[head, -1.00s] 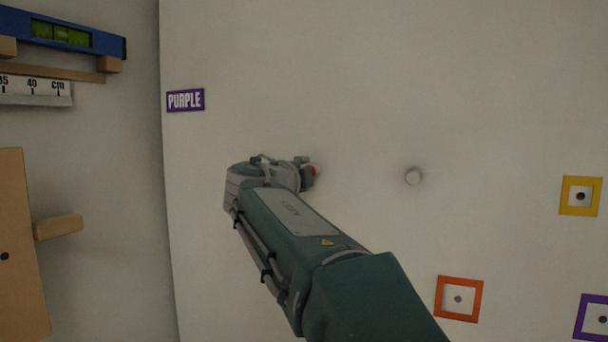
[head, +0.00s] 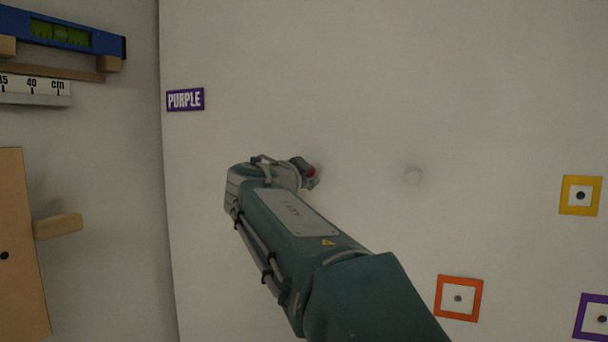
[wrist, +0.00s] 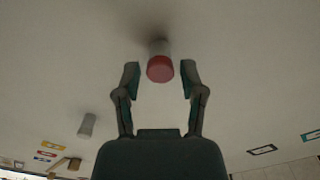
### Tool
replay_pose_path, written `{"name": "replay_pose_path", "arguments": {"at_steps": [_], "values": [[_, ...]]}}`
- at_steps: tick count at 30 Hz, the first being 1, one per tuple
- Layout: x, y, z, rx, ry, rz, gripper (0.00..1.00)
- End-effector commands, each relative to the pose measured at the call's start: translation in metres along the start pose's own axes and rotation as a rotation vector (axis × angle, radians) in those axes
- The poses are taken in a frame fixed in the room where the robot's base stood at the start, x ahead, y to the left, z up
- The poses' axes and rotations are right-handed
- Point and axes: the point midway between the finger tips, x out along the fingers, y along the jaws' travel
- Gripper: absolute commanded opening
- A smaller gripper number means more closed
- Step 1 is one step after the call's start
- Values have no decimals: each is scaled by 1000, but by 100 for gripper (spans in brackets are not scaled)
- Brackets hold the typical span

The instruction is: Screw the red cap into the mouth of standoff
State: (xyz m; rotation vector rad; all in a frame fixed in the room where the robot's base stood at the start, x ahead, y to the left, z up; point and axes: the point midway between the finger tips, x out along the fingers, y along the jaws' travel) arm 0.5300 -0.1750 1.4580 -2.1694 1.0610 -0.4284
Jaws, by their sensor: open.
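The red cap (wrist: 160,68) is at the end of a pale standoff (wrist: 159,47) that sticks out from the wall in the wrist view. Whether it is fully seated in the mouth cannot be told. My gripper (wrist: 160,75) is open, with one finger on each side of the cap and a visible gap to both. In the head view my gripper (head: 308,172) is at the wall, and the red cap (head: 311,171) shows beside its fingers, partly hidden. The standoff there is mostly hidden.
Orange (head: 458,299), yellow (head: 580,196) and purple (head: 596,318) frames lie beyond. A PURPLE label (head: 185,100) is at upper left. A wooden peg (head: 58,226) juts from the side wall.

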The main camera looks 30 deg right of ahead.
Motion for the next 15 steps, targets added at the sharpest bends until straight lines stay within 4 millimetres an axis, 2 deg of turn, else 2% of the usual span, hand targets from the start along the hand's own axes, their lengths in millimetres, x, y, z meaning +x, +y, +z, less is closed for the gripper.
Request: {"name": "replay_pose_path", "arguments": {"at_steps": [4,11,15], "values": [[0,0,0,-161,0,0,52],[0,1,0,-277,1,0,52],[0,1,0,-432,1,0,52]]}}
